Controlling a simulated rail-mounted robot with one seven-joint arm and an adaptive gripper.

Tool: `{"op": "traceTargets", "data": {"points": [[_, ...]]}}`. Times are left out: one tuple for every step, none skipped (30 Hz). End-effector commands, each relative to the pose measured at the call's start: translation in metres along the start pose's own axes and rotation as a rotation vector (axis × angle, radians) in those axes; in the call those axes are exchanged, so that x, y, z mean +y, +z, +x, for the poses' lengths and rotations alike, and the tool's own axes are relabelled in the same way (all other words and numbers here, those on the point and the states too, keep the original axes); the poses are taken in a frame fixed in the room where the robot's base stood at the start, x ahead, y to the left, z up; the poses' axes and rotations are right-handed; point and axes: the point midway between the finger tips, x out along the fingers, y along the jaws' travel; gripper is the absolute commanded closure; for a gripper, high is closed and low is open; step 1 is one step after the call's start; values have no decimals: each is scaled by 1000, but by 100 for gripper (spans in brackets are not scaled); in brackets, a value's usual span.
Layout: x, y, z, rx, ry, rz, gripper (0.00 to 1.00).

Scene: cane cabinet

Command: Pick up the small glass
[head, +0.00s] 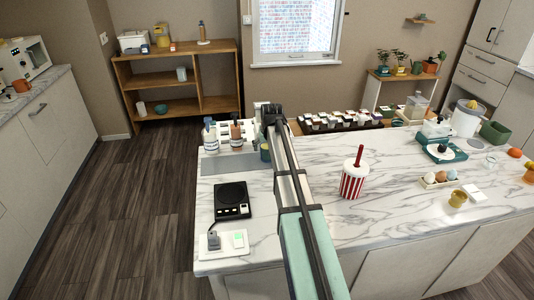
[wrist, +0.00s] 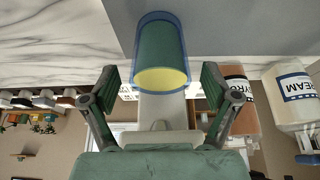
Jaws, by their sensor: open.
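The small glass (wrist: 160,50) shows in the wrist view as a blue-rimmed, see-through cup with green and pale yellow inside. It stands on a grey surface and appears upside down in this view. My gripper (wrist: 160,76) is open, with one finger to each side of the glass and a gap on both sides. In the head view, a small teal and yellowish cup (head: 265,152), seemingly the same glass, stands on the grey mat (head: 225,164) beside the end of my arm. My gripper's fingers are not clear there.
Bottles (head: 236,134) stand left of the glass, and bottles (wrist: 295,92) show at the right in the wrist view. A black scale (head: 232,200) lies nearer on the marble counter. A striped cup (head: 353,182) with a straw stands to the right. Several small pots (head: 340,121) line the back.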

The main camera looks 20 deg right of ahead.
Motion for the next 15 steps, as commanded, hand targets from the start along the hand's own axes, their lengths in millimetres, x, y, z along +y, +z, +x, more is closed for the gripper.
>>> {"op": "traceTargets", "data": {"points": [[0, -1, 5, -1, 0, 0, 13], [0, -1, 7, 0, 0, 0, 13], [0, -1, 9, 1, 0, 0, 13], [0, -1, 10, 1, 0, 0, 13], [0, 0, 11, 1, 0, 0, 13], [0, 0, 11, 1, 0, 0, 13], [0, 0, 11, 1, 0, 0, 13], [0, 0, 11, 1, 0, 0, 13], [0, 0, 11, 1, 0, 0, 13], [0, 0, 11, 1, 0, 0, 13], [0, 0, 11, 1, 0, 0, 20], [0, 0, 11, 1, 0, 1, 35], [0, 0, 11, 1, 0, 1, 45], [0, 0, 11, 1, 0, 1, 56], [0, 0, 11, 1, 0, 1, 70]]}}
